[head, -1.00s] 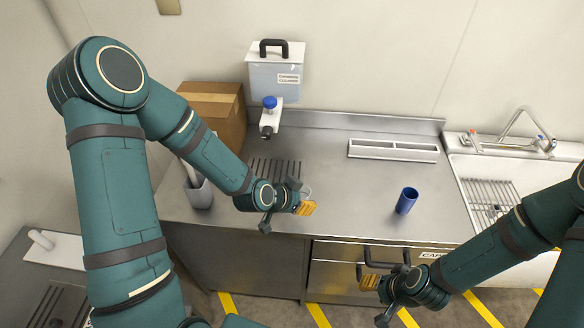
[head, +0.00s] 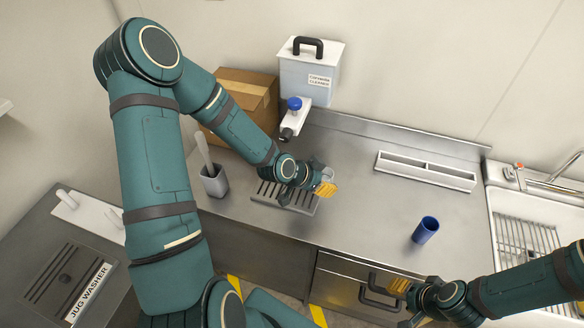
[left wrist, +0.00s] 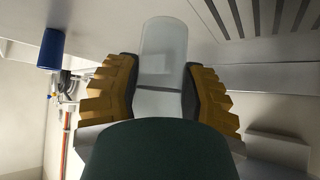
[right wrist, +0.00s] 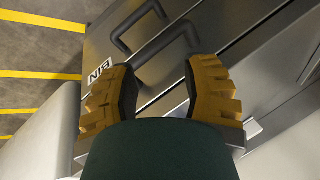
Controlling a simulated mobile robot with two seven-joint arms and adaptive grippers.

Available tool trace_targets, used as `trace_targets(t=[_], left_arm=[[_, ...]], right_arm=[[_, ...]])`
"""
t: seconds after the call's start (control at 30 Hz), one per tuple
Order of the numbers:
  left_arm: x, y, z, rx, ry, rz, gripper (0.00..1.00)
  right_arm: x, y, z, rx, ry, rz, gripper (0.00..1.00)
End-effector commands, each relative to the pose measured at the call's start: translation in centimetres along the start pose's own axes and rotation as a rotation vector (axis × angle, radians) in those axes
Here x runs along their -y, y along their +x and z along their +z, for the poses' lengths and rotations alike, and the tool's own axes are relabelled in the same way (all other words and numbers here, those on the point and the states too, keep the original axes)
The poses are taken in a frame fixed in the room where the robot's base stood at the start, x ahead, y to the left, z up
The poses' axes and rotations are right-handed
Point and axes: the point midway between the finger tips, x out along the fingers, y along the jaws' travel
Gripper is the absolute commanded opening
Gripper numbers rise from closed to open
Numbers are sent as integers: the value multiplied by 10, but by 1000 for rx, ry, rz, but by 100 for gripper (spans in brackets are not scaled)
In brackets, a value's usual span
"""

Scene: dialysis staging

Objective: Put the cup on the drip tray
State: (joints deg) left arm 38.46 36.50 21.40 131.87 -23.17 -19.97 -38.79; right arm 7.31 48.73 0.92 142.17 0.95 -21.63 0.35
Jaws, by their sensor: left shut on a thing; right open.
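A clear cup (left wrist: 163,55) is held between the fingers of my left gripper (left wrist: 160,90). In the head view, my left gripper (head: 325,188) and the cup (head: 318,170) are by the right end of the slotted drip tray (head: 268,193), below the dispenser spout. The arm hides part of the tray. The tray's slots (left wrist: 265,14) show at the upper right in the left wrist view, apart from the cup. I cannot tell the cup's exact height. My right gripper (head: 400,287) is open and empty by the drawer handles; it also shows in the right wrist view (right wrist: 160,90).
A blue cup (head: 425,230) stands on the counter to the right, with a white divided holder (head: 425,170) behind it. A grey holder (head: 214,182), a cardboard box (head: 243,100) and the dispenser (head: 310,72) stand around the tray. A sink (head: 525,240) is at the right.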

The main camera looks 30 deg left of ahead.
Motion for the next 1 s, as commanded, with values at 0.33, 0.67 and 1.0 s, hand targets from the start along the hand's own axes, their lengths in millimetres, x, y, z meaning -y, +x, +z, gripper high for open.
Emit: trace_targets(t=[0.33,0.67,1.0], left_arm=[[56,-19,18,-1,-6,-5,14],[96,-30,30,0,-3,-1,14],[104,-21,45,0,-1,3,14]], right_arm=[[5,-14,-2,0,1,-3,47],[7,-23,-3,0,0,-5,47],[7,-22,-3,0,1,-5,47]])
